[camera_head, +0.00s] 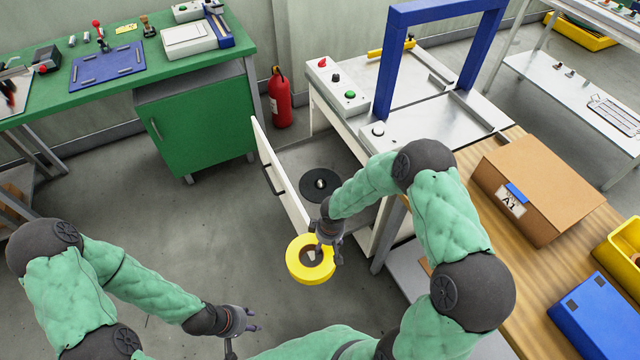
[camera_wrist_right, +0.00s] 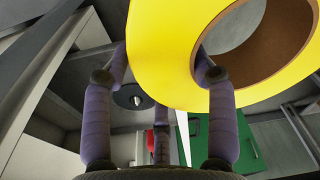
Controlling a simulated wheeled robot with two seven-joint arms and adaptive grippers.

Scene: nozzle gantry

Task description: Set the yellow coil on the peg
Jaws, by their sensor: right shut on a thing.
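The yellow coil (camera_head: 297,271) is a thick ring with a brown inner wall. My right gripper (camera_head: 325,247) is shut on its rim, and the coil hangs in front of the open drawer. In the right wrist view the coil (camera_wrist_right: 165,50) fills the top, with fingers on it. The peg (camera_head: 320,183) is a short pale stub on a round black base (camera_head: 313,194) inside the open drawer, behind and apart from the coil. The peg also shows in the right wrist view (camera_wrist_right: 136,100). My left gripper (camera_head: 244,325) is open and empty over the floor at the bottom.
The open drawer's white front (camera_head: 277,180) stands left of the peg. The blue gantry (camera_head: 388,60) rises from the bench above the drawer. The floor at left is clear.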

